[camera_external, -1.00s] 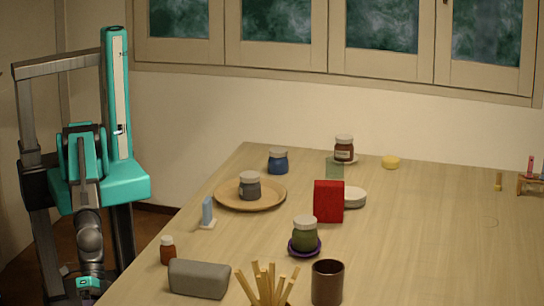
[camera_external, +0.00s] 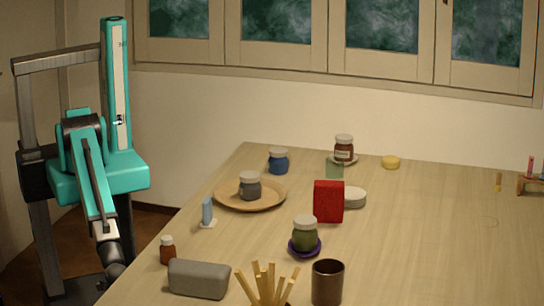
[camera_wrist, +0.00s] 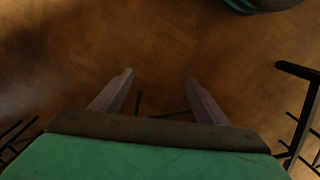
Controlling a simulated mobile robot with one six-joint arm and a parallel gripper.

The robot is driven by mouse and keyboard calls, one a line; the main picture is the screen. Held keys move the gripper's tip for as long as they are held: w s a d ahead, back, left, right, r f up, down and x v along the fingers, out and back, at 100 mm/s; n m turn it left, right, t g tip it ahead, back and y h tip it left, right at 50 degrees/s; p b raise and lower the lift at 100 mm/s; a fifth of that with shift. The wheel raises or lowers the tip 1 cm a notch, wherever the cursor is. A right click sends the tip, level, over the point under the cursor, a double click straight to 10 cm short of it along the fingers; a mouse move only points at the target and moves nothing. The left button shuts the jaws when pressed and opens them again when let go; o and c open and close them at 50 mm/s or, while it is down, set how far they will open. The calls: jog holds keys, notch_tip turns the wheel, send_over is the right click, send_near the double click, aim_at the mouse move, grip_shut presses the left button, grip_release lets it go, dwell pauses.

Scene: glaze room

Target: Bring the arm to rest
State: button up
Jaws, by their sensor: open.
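My gripper (camera_wrist: 160,80) shows in the wrist view with its two fingers wide apart and nothing between them. It points down over the brown wooden floor (camera_wrist: 150,35). In the external view my arm is beside the left edge of the table (camera_external: 420,240), and its lower end is out of sight below the frame, so the gripper does not show there. The arm holds none of the jars or other things on the table.
Nearest my arm on the table are a small brown bottle (camera_external: 167,251), a grey case (camera_external: 199,279) and a blue item on a white stand (camera_external: 207,212). A wooden plate (camera_external: 225,200) bears a dark jar (camera_external: 250,186). Dark thin bars (camera_wrist: 300,110) stand at the wrist view's right.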

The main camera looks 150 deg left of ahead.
jog(key=s+a+f+m+g+p, duration=0.1)
jog(key=s+a+f+m+g, duration=0.1)
jog(key=s, duration=1)
jog(key=s+a+f+m+g+p, duration=0.1)
jog(key=s+a+f+m+g, duration=0.1)
jog(key=s, duration=1.1)
jog(key=shift+s+a+f+g, duration=0.15)
jog(key=shift+a+f+g, duration=0.3)
jog(key=shift+g, duration=0.35)
